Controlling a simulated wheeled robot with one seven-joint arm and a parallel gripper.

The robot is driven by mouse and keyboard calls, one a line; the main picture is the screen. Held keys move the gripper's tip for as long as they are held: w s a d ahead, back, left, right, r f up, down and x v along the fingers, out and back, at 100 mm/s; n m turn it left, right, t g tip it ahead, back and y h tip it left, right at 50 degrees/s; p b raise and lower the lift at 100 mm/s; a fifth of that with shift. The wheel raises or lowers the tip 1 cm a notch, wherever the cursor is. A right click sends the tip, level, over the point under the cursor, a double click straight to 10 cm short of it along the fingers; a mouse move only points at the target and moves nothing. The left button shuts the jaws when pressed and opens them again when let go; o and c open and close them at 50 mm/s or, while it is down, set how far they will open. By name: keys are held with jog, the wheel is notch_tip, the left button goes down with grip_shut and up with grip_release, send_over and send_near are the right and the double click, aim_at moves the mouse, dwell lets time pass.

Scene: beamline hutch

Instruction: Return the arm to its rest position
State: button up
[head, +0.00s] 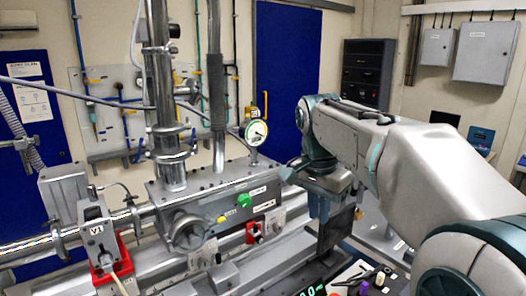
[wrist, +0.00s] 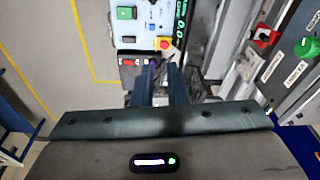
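My arm reaches in from the right of the head view, bent, with my gripper (head: 318,212) pointing down beside the beamline bench's right end. In the wrist view my gripper (wrist: 161,68) shows two dark blue fingers with a narrow gap between them. I see nothing held in the gap. The fingers point toward a control panel (wrist: 150,20) with green and red buttons. How far the fingertips are from the panel is hard to tell.
The metal beamline bench (head: 215,205) with a green knob (head: 243,200), a dial gauge (head: 256,132) and vertical pipes stands left of my gripper. A red valve clamp (head: 115,268) is at lower left. A blue door (head: 288,60) and dark rack (head: 367,75) stand behind.

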jog(key=s+d+f+n+t+y+b, duration=0.1)
jog(key=s+d+f+n+t, duration=0.1)
jog(key=s+f+n, duration=0.6)
jog(key=s+d+f, duration=0.1)
jog(key=s+f, duration=0.6)
jog(key=s, duration=0.3)
jog(key=shift+s+d+f+n+t, duration=0.2)
jog(key=shift+d+n+t, duration=0.1)
jog(key=shift+n, duration=0.1)
